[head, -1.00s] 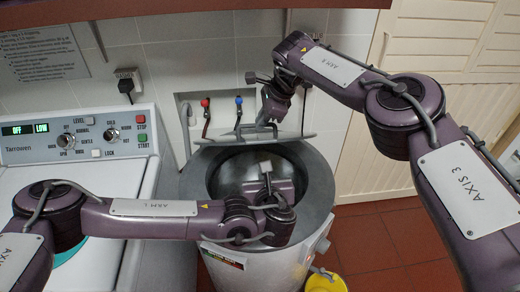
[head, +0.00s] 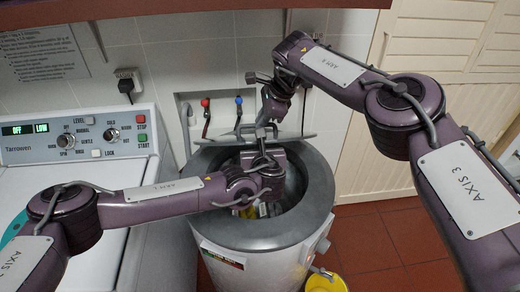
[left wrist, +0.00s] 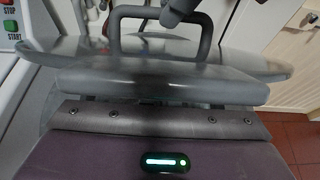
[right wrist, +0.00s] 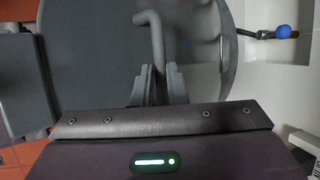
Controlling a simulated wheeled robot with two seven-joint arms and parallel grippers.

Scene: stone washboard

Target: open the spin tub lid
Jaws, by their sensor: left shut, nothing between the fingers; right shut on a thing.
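The round grey spin tub lid (head: 300,137) stands raised at the back of the tub (head: 318,215), seen almost edge-on in the head view. The tub's mouth is uncovered in front of it. My right gripper (head: 266,128) is shut on the lid's bar handle (right wrist: 152,35), which shows between its fingers in the right wrist view. My left gripper (head: 262,145) is shut and empty, over the tub mouth, close to the lid. In the left wrist view a wide grey block (left wrist: 160,85) fills its front, with the lid (left wrist: 240,62) just beyond; contact cannot be told.
A white washer panel (head: 80,135) with knobs stands at the left. Red and blue taps (head: 238,102) sit in a wall recess behind the lid. A yellow bucket (head: 325,283) is on the floor at the front right. Red floor lies open to the right.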

